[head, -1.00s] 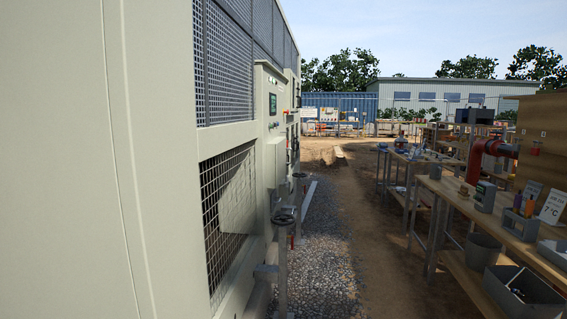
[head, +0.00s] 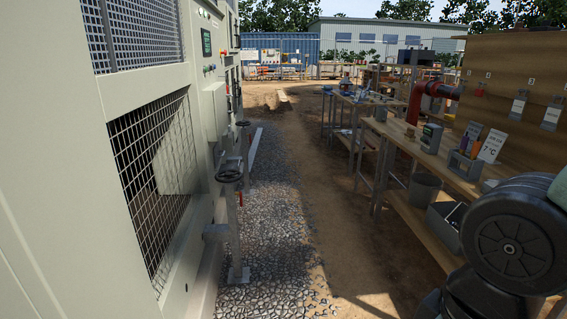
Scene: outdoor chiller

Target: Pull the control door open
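The beige chiller (head: 70,175) fills the left side, seen at a steep angle. Its control section (head: 203,75) lies further along the same face, with a small green-lit screen (head: 207,43), small coloured buttons below it, and a beige box (head: 215,110) standing out from the wall. I cannot tell the control door's edges or handle apart at this angle, nor whether it is ajar. My gripper is out of view. Only a dark round part of my own arm shows at the lower right.
A handwheel valve (head: 230,174) on a post stands in the gravel close to the chiller. A wooden workbench (head: 410,150) with tools and bins lines the right side. A gravel and dirt path (head: 290,200) runs clear between them.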

